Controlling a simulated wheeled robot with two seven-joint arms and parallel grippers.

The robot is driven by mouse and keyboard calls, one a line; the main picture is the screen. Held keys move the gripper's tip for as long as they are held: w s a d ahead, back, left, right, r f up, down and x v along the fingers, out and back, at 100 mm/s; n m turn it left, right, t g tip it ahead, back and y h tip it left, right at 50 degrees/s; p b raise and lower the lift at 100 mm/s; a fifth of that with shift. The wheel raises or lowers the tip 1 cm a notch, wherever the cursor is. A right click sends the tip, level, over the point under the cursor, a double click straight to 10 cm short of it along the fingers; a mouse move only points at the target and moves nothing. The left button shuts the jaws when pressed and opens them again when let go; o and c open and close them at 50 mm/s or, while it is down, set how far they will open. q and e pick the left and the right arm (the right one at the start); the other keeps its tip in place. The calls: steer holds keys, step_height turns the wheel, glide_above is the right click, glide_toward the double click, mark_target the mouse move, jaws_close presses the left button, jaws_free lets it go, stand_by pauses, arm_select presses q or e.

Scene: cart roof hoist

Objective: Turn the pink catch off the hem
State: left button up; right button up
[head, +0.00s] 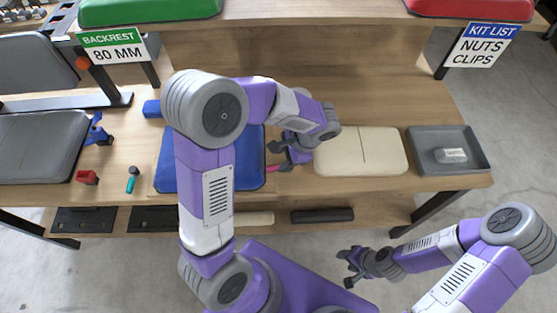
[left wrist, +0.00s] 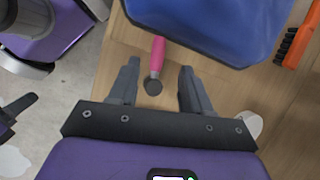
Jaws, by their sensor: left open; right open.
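The pink catch (left wrist: 156,58) is a short bar with a dark round end (left wrist: 153,87) over the wood. Its far end meets the edge of the blue pad (left wrist: 205,30); whether it lies over or under that hem I cannot tell. In the head view only a bit of the pink catch (head: 273,168) shows at the right side of the blue pad (head: 169,172), beside my left gripper (head: 278,157). In the left wrist view the open left fingers (left wrist: 159,68) stand either side of the catch, apart from it. My right gripper (head: 344,268) is open and empty over the floor.
A cream pad (head: 361,151) lies right of my left gripper, and a grey tray (head: 478,166) with a grey block stands further right. Left of the blue pad are a red clip (head: 87,177) and a teal tool (head: 132,180). An orange-handled brush (left wrist: 296,42) shows in the wrist view.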

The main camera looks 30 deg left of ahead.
mark_target(273, 167)
arm_select(q)
steer(key=b+x, duration=0.1)
steer(key=x, duration=0.4)
steer(key=shift+f, duration=0.1)
steer(key=shift+s+a+f, duration=0.1)
steer(key=shift+s+f, duration=0.1)
steer(key=shift+w, duration=0.1)
jaws_close()
